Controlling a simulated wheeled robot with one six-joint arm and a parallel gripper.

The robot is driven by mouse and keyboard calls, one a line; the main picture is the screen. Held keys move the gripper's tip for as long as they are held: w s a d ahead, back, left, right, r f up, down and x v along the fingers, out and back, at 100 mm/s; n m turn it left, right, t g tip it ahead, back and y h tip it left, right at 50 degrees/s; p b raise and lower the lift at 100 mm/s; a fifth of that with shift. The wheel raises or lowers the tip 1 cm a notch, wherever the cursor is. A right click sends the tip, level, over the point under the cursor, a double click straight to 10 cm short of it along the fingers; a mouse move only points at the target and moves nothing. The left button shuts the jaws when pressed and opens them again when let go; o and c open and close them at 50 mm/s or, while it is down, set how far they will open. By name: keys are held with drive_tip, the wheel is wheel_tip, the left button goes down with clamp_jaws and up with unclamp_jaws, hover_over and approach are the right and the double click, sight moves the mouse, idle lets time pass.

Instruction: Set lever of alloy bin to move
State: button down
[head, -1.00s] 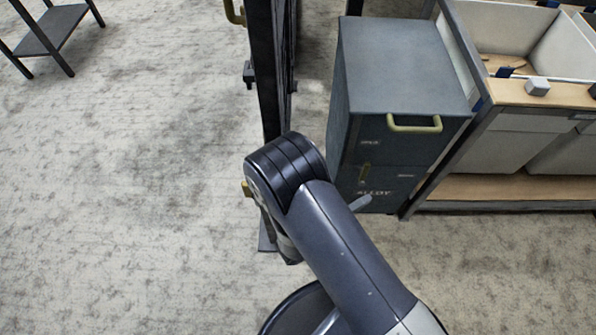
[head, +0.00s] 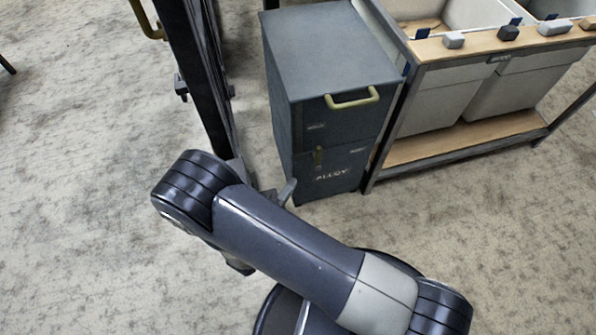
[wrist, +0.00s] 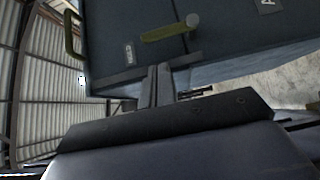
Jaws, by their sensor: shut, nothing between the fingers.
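The alloy bin (head: 345,150) is a dark blue-grey cabinet with ALLOY in pale letters low on its front. Its lever (head: 318,156) is a short olive bar standing upright on the left of the front. In the wrist view the lever (wrist: 170,32) lies nearly level with a round end at right. My gripper (wrist: 160,72) is shut and empty in the wrist view, its fingers below the lever in the picture and apart from it, by the bin's edge. In the head view my arm mostly hides the gripper.
A yellow handle (head: 352,99) sits high on the bin's front. A dark upright gate frame (head: 200,85) stands close left of the bin. A wooden-topped rack (head: 480,45) with pale bins stands at right. Carpet is open at far left and lower right.

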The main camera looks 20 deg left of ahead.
sight(318, 158)
drive_tip(key=b+x, duration=0.1)
drive_tip(key=x, duration=0.8)
drive_tip(key=shift+w+b, duration=0.25)
drive_tip(key=shift+b, duration=0.05)
